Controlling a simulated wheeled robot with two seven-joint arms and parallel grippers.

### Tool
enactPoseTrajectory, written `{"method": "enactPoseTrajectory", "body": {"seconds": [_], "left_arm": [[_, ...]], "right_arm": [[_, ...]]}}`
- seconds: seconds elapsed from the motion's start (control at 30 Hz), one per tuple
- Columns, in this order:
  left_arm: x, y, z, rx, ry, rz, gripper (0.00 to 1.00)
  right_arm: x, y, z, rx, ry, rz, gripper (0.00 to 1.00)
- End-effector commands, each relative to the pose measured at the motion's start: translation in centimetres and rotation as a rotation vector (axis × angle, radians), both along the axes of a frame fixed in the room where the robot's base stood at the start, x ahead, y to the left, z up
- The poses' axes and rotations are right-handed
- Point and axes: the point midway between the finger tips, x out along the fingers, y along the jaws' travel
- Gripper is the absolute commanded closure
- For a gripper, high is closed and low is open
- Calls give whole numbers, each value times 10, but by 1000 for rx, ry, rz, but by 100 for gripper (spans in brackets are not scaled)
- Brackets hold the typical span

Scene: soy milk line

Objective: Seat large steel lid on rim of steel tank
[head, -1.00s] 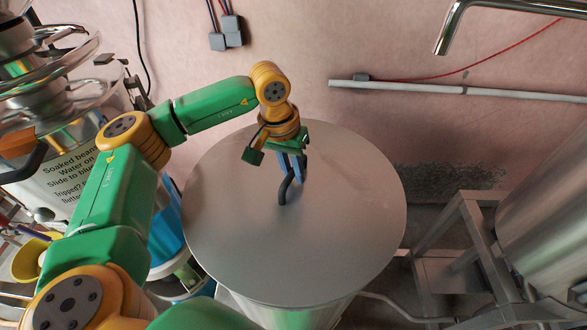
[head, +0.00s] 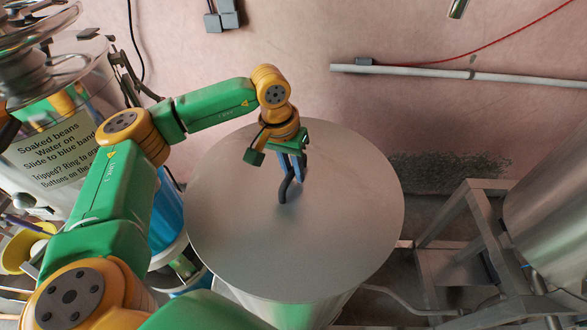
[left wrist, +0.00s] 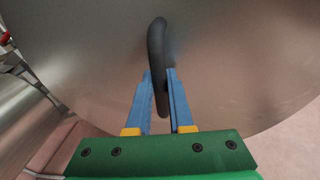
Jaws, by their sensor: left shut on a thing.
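The large steel lid (head: 330,230) is a wide grey disc in the middle of the head view. It lies over the steel tank (head: 310,315), whose wall shows below the lid's near edge. Whether the lid touches the rim cannot be told, as the lid hides the rim. My left gripper (head: 291,178) is shut on the lid's black handle (head: 287,189). The left wrist view shows the blue fingers (left wrist: 160,95) on either side of the handle (left wrist: 156,50), with the lid (left wrist: 230,60) behind it. My right gripper is not in view.
A metal frame stand (head: 470,235) and a large steel vessel (head: 560,210) stand at the right. A pipe (head: 430,72) runs along the wall behind.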

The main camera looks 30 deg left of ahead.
Motion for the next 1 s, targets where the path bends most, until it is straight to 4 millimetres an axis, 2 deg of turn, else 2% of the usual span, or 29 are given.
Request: {"method": "enactPoseTrajectory", "body": {"seconds": [0.37,0.4,0.5,0.8,0.87,1.0], "left_arm": [[0,0,-7,-1,-2,0,100],[0,0,-6,-1,-2,0,72],[0,0,-6,-1,-2,0,46],[0,0,-6,0,0,0,46],[0,1,0,-1,-2,0,46],[-3,5,30,-1,-5,1,46]], "right_arm": [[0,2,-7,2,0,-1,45],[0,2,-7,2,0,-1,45],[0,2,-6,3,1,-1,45],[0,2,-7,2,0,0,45],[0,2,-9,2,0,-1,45],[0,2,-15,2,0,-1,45]]}}
